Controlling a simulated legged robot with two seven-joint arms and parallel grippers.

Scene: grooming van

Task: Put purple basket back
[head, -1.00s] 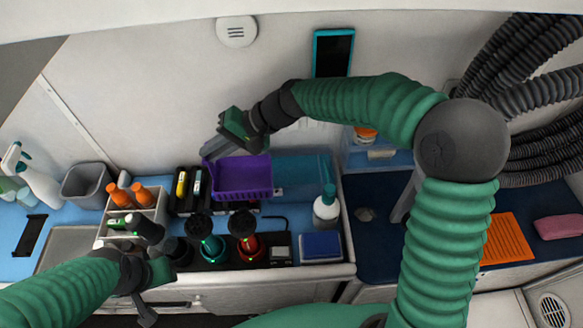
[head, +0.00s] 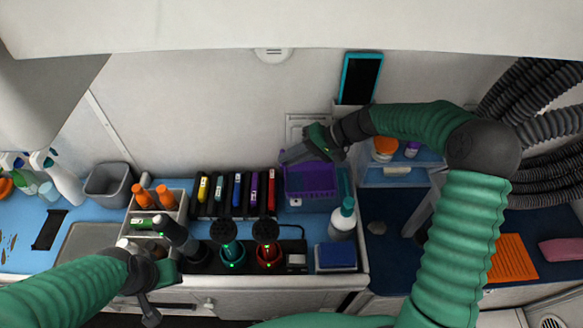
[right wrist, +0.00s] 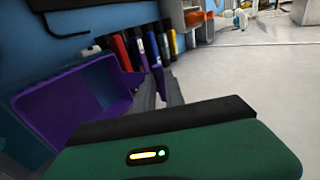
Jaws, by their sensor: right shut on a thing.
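The purple basket (head: 312,181) is an open-topped bin at the back of the blue counter, against the wall side. In the head view it is right of the rack of colored pieces. My right gripper (head: 296,156) is shut on the basket at its left rear rim. The right wrist view shows the purple basket (right wrist: 70,105) tilted in the picture, with the gripper fingers (right wrist: 168,95) at its edge. A teal box-like thing below and behind the basket is partly hidden by it. My left gripper (head: 155,292) is low at the counter's front edge; its fingers are unclear.
A black rack (head: 236,208) with several colored pieces stands left of the basket. A white spray-type bottle (head: 343,222) stands close on its right. Two dark-topped tools (head: 266,240) stand in front. A teal-framed tablet (head: 358,78) is on the wall above.

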